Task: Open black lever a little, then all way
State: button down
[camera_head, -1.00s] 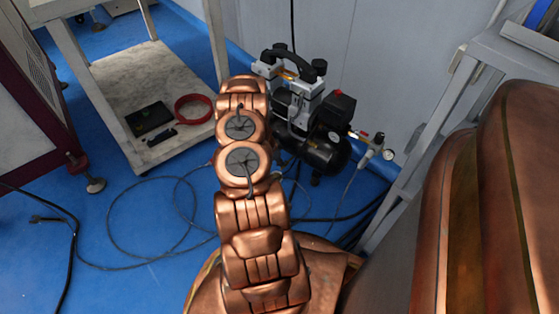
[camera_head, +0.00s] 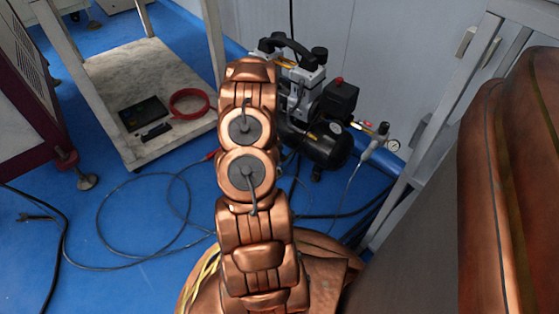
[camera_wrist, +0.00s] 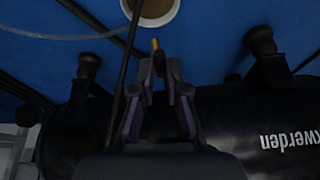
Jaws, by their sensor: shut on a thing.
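In the wrist view, my gripper (camera_wrist: 158,66) is at the compressor's black tank (camera_wrist: 235,125), which shows upside-down white lettering. The fingers are closed together on a small dark piece, which appears to be the black lever; it is mostly hidden between them. A small brass-coloured tip (camera_wrist: 155,44) shows just beyond the fingertips. How far the lever is turned cannot be told. In the head view, the compressor (camera_head: 310,110) stands on the blue floor by the wall, and my copper arm covers its left side. My gripper is hidden there.
A white shelf cart (camera_head: 150,75) at left holds a red coil (camera_head: 188,103) and a black flat object (camera_head: 143,113). Loose cables (camera_head: 100,225) lie on the floor. A grey frame (camera_head: 425,130) stands right of the compressor. Black rubber feet (camera_wrist: 89,66) flank my gripper.

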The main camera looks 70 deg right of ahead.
jog(key=shift+s+d+f+b, duration=0.1)
jog(key=shift+s+f+b, duration=0.05)
jog(key=shift+b, duration=0.25)
jog(key=shift+s+r+n, duration=0.1)
jog(key=shift+r+n, duration=0.15)
jog(key=shift+n, duration=0.35)
jog(key=shift+s+a+t, duration=0.1)
jog(key=shift+a+t, duration=0.1)
jog(key=shift+t, duration=0.1)
jog(key=shift+a+f+n, duration=0.1)
jog(key=shift+a+n, duration=0.05)
jog(key=shift+n, duration=0.15)
jog(key=c, duration=1.2)
grip_release()
jog(key=shift+a+r, duration=0.1)
jog(key=shift+r, duration=0.45)
jog(key=shift+a+v, duration=0.1)
jog(key=shift+v, duration=2.65)
jog(key=shift+a+v, duration=0.15)
jog(key=shift+v, duration=2.55)
